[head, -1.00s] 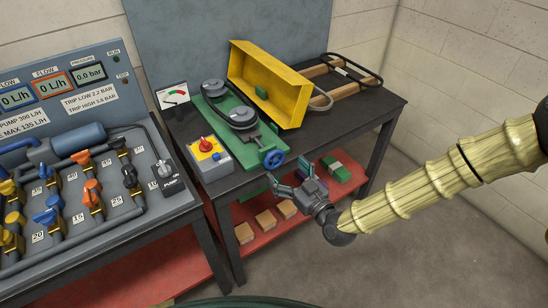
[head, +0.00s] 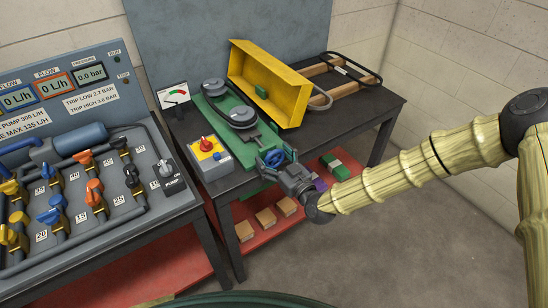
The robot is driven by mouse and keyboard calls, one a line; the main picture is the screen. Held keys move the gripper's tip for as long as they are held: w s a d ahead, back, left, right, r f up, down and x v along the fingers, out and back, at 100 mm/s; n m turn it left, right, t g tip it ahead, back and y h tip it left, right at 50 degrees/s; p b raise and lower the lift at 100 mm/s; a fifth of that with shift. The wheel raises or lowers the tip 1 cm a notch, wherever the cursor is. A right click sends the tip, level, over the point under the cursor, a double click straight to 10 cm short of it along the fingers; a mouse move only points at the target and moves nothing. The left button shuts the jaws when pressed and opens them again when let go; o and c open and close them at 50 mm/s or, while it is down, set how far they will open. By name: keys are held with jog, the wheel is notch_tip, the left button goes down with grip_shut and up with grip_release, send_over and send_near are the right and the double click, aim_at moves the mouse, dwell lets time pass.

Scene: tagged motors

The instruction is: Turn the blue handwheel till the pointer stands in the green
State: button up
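The blue handwheel (head: 274,158) sits at the front end of the green motor base (head: 222,126), near the table's front edge. My gripper (head: 278,166) is at the handwheel, its fingers reaching to the wheel's rim from the front. The fingers look spread, one to each side of the wheel's lower part; whether they touch it is too small to tell. The white gauge (head: 174,97) stands at the back left of the table. It has a coloured scale with a green part, but where its pointer stands is too small to read surely.
A control box (head: 208,158) with a red knob stands left of the base. A yellow tray-like guard (head: 266,82) stands behind, and a wooden frame with a black belt (head: 345,75) lies at the right. A red lower shelf (head: 250,245) holds several wooden blocks. A valve panel (head: 75,190) stands left.

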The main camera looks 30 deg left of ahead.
jog(key=c, duration=0.5)
jog(key=shift+f+m+b, duration=0.2)
jog(key=shift+m+b, duration=0.6)
jog(key=shift+c, duration=0.2)
jog(key=shift+r+m+b, duration=0.15)
jog(key=shift+m+b, duration=0.65)
jog(key=shift+m, duration=0.8)
jog(key=o, duration=1)
jog(key=shift+w, duration=0.1)
jog(key=shift+o, duration=0.2)
jog(key=shift+d, duration=0.15)
jog(key=v, duration=1.2)
